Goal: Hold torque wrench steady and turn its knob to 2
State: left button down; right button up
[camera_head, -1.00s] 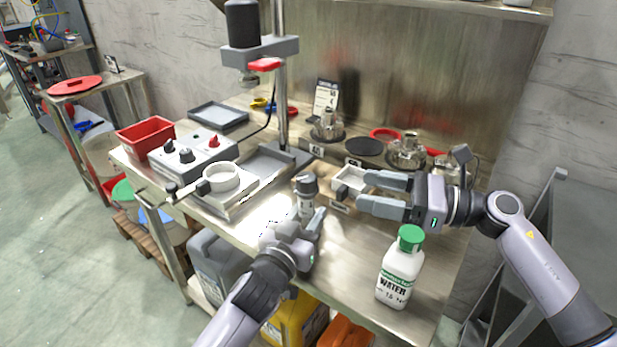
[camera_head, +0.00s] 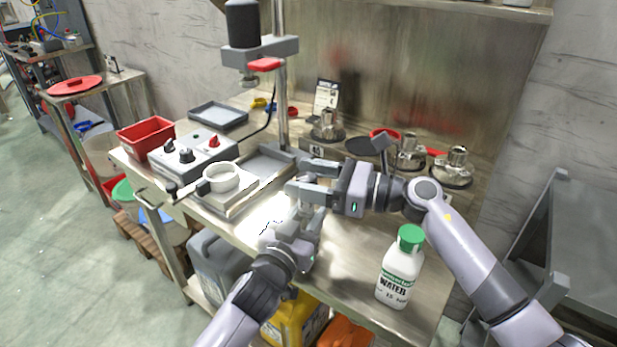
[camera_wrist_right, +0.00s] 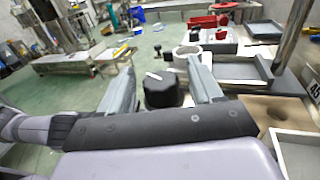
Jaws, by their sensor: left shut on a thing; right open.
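The torque wrench's black knob (camera_wrist_right: 162,92) shows in the right wrist view, with a white pointer mark on its top. It stands between the two fingers of my right gripper (camera_head: 303,190), which is open, one finger on each side with a visible gap at the left. In the head view the right gripper covers most of the knob. My left gripper (camera_head: 306,228) is lower and shut on the wrench body, which is mostly hidden by the grippers. The scale numbers are not readable.
A white bottle with a green cap (camera_head: 400,268) stands at the front right of the bench, below my right arm. A white ring on a scale-like stand (camera_head: 222,178) is to the left. A grey control box (camera_head: 192,158) and several metal fittings (camera_head: 328,126) stand further back.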

jog(key=c, duration=1)
jog(key=shift+o, duration=0.2)
jog(key=shift+w+n+g, duration=0.1)
jog(key=shift+n+g, duration=0.4)
jog(key=shift+g, duration=0.3)
jog(key=shift+f+n+g+y, duration=0.15)
jog(key=shift+n+g+y, duration=0.25)
jog(key=shift+n+g, duration=1.5)
jog(key=shift+w+g, duration=0.1)
jog(key=shift+g, duration=1.2)
jog(key=shift+n+g, duration=0.5)
jog(key=shift+g, duration=0.2)
